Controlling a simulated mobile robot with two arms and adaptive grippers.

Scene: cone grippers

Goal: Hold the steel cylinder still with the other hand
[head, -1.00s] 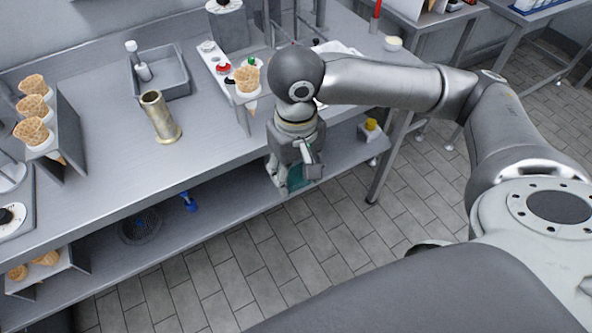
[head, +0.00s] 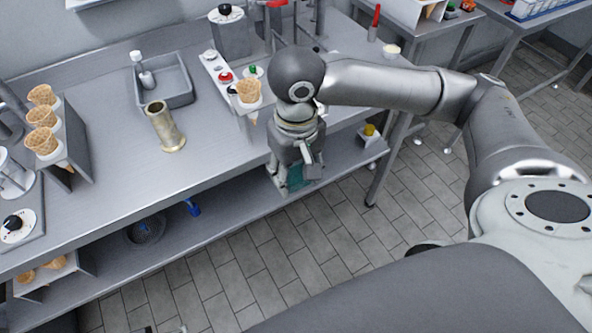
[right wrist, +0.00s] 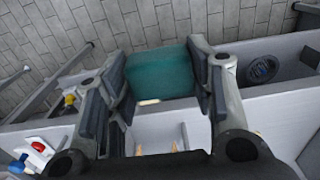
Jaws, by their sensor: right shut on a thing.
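A brass-coloured cylinder (head: 166,130) with an open top and a flared foot stands upright on the steel worktop; nothing touches it. I see no plainly steel-coloured one to match the task's name. My right gripper (head: 292,182) is off the front edge of the worktop, to the right of the cylinder and apart from it. It is shut on a teal block (right wrist: 160,74), which sits between its fingers in the right wrist view. At the bottom edge of the head view two small tips show, probably my left gripper (head: 167,329); the rest is cut off.
A cone rack (head: 80,150) stands left of the cylinder, and a grey tray (head: 180,95) with a white-topped bottle lies behind it. Another cone holder (head: 245,125) is to the right. A lower shelf (head: 225,200) runs below. The worktop in front of the cylinder is clear.

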